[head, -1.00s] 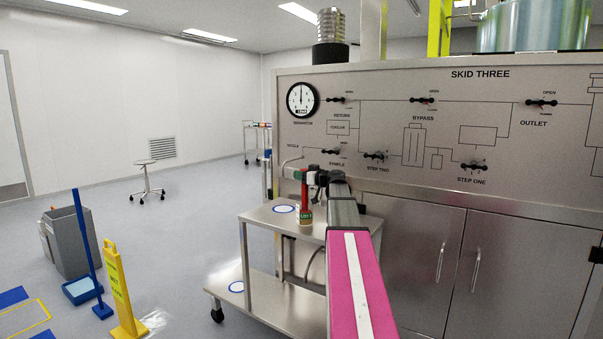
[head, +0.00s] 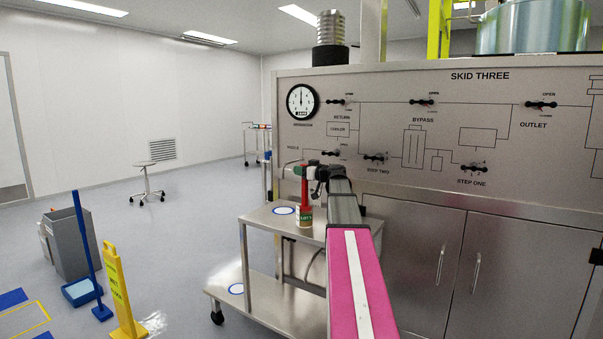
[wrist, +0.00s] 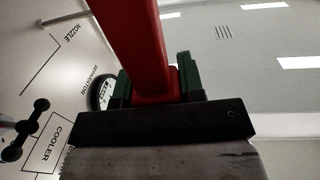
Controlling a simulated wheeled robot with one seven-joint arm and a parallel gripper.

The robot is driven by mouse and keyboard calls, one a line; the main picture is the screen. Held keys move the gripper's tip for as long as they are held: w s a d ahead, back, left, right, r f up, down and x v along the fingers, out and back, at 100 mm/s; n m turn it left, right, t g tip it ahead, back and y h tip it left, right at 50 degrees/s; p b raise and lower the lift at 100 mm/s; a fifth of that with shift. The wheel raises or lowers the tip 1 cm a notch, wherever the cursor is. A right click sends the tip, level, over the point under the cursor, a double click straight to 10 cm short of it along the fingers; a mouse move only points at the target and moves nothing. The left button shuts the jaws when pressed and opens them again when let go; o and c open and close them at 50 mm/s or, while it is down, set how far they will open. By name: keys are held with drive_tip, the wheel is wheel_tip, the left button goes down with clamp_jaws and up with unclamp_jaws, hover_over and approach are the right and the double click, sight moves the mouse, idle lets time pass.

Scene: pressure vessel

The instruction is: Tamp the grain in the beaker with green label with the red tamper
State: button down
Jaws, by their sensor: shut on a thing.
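The red tamper (head: 305,188) is held roughly upright in my gripper (head: 307,171), which is shut on it. In the wrist view the tamper (wrist: 138,45) passes between the two dark green fingers of my gripper (wrist: 153,86). The beaker with the green label (head: 305,217) stands on the top shelf of the steel cart, directly below the tamper. The tamper's lower end meets the beaker's top in the picture; whether it is inside the mouth or just above is too small to tell. The grain is not visible.
The panel of skid three (head: 380,130), with several black valve handles, stands close behind and right. Open floor lies to the left.

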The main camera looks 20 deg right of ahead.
drive_tip(key=shift+r, duration=0.1)
wheel_tip(320, 180, up, 8)
drive_tip(key=shift+f, duration=0.2)
idle(0.6)
idle(0.3)
